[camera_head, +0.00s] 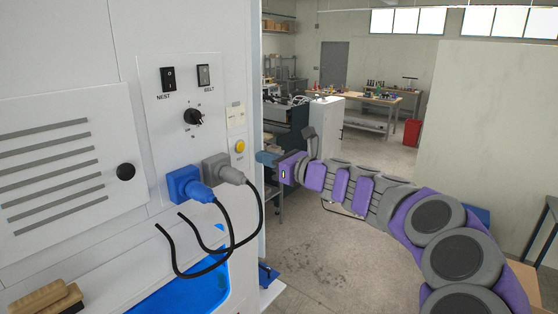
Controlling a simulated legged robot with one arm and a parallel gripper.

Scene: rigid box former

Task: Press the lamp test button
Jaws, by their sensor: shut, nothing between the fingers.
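The label's text is too small to read, so I cannot tell for sure that this is the lamp test button. My gripper (263,158) is at the end of my purple and grey arm, just right of the panel edge. It appears shut and empty, pointing left, a little lower than the yellow button and apart from it in the picture.
The panel also holds NEST (168,79) and BELT (203,75) switches, a black rotary knob (194,117) and a round black knob (125,172). Blue (188,186) and grey (222,168) plugs with looping black cables stick out below the button. Open floor (315,255) lies right.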

